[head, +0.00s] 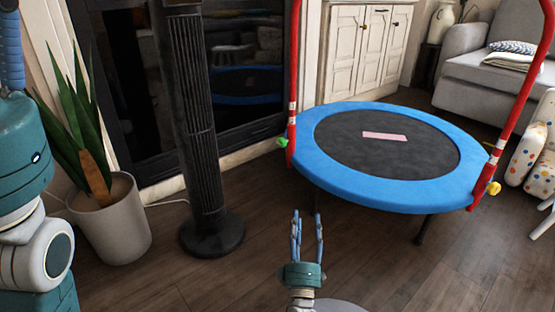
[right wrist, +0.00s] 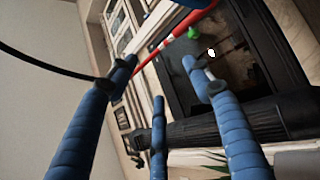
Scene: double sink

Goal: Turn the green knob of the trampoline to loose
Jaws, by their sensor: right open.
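The trampoline has a blue rim (head: 400,200) around a dark mat and red handle posts. Its green knob (head: 282,142) is at the foot of the left post, and a yellow knob (head: 493,188) is on the right post. My right gripper (head: 307,216) is open and empty, in front of the trampoline, nearer to me than the green knob and not touching it. In the right wrist view the green knob (right wrist: 191,34) shows beyond the spread fingers, beside the red post (right wrist: 178,34).
A dark tower fan (head: 195,120) stands left of the trampoline before a black fireplace (head: 130,90). A potted plant (head: 112,215) is further left. A grey sofa (head: 480,70) is at the back right. Wooden floor (head: 380,260) in front is clear.

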